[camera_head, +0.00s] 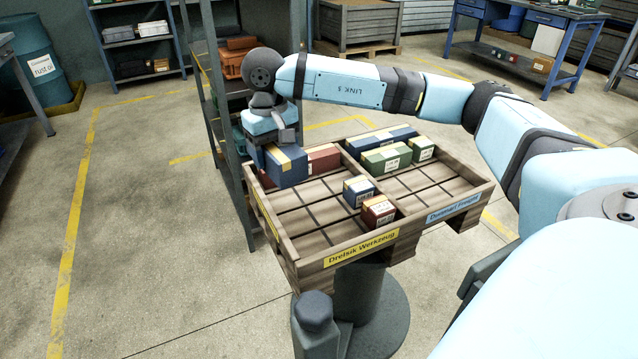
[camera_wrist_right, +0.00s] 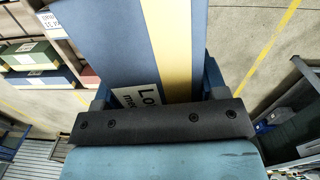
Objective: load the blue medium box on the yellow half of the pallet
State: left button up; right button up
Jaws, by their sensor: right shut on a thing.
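The blue box (camera_head: 288,168) with a yellow stripe is at the back left corner of the pallet's yellow half (camera_head: 318,215). My right gripper (camera_head: 278,143) is above it and shut on it. In the right wrist view the blue box (camera_wrist_right: 112,45) fills the space between the fingers (camera_wrist_right: 158,90), with its yellow stripe and part of a white label showing. The box's underside is hidden, so I cannot tell whether it touches the pallet. My left gripper is not in view.
A red box (camera_head: 323,158) stands right beside the blue box. A small blue box (camera_head: 358,190) and a small red box (camera_head: 379,211) sit near the middle divider. Several boxes stand on the back of the blue half. A shelf rack (camera_head: 222,110) rises close to the pallet's left side.

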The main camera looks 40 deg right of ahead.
jog(key=s+d+m+b, duration=0.1)
jog(key=s+d+b, duration=0.3)
jog(key=d+b, duration=0.25)
jog(key=b, duration=0.5)
send_over(319, 229)
jog(key=shift+m, duration=0.3)
notch_tip(319, 229, down, 15)
jog(key=shift+w+d+r, duration=0.1)
jog(key=shift+w, duration=0.05)
jog(key=shift+f, duration=0.6)
notch_tip(319, 229, down, 4)
jog(key=shift+r+b, duration=0.1)
jog(key=shift+b, duration=0.85)
jog(key=shift+f, duration=0.25)
jog(key=shift+r, duration=0.1)
jog(key=shift+f, duration=0.2)
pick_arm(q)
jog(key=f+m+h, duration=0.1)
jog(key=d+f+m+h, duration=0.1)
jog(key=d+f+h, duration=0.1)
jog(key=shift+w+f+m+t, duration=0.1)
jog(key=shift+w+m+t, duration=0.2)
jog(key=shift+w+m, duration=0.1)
pick_arm(e)
jog(key=o, duration=1.3)
